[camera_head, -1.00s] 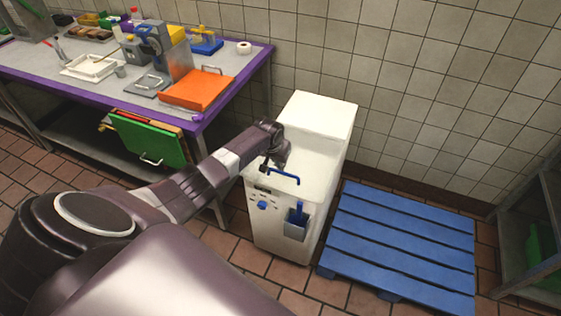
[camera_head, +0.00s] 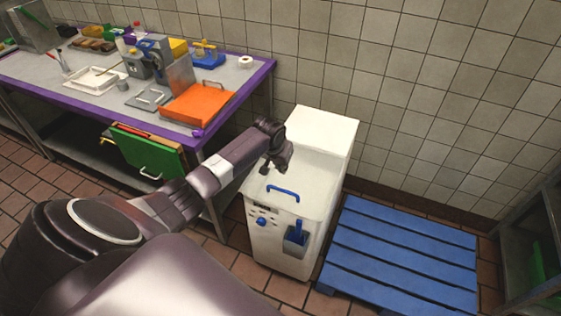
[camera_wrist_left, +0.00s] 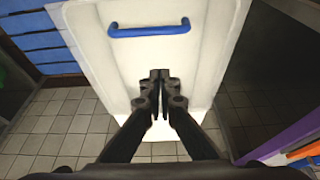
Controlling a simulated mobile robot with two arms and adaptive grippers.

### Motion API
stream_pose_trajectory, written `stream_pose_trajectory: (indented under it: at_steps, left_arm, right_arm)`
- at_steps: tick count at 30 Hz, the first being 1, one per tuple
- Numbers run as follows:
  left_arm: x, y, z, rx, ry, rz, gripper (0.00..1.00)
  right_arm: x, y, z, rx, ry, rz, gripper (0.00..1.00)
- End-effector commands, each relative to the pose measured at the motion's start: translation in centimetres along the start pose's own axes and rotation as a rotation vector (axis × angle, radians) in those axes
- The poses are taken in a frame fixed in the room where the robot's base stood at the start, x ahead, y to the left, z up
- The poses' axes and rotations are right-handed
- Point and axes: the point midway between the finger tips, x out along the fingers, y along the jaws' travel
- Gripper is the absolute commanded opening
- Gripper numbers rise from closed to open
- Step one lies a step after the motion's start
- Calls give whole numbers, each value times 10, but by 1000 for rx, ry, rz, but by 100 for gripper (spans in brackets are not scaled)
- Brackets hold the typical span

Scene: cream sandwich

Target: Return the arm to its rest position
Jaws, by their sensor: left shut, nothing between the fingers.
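My left gripper (camera_head: 271,168) is shut and empty, above the left part of the white machine's lid and behind its blue handle in the head view. In the left wrist view its fingertips (camera_wrist_left: 160,76) are together over the white surface, apart from the blue handle (camera_wrist_left: 149,30). The white machine (camera_head: 322,128) stands on the floor with its lid down; the blue handle (camera_head: 283,190) lies along the lid's front. My left arm reaches in from the lower left. My right gripper is in neither view.
A steel table with a purple edge (camera_head: 230,105) stands at the left, close to my arm. It holds an orange board (camera_head: 198,103), a white tray (camera_head: 95,80) and a grey slicer. A blue pallet (camera_head: 400,255) lies right of the machine. A shelf stands at the far right.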

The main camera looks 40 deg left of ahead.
Motion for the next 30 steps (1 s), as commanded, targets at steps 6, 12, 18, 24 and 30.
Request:
stream_pose_trajectory:
  at_steps: [6,12,18,24,30]
  left_arm:
    - [-30,0,-1,0,3,1,0]
    - [-45,0,-1,-1,1,1,0]
    - [-48,0,-1,-1,1,1,0]
    - [-39,28,34,72,-20,16,0]
    - [-40,98,142,267,-51,69,0]
  right_arm:
    - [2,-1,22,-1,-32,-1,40]
    - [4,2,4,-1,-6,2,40]
    - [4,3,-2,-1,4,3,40]
    - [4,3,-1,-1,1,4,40]
    - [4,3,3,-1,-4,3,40]
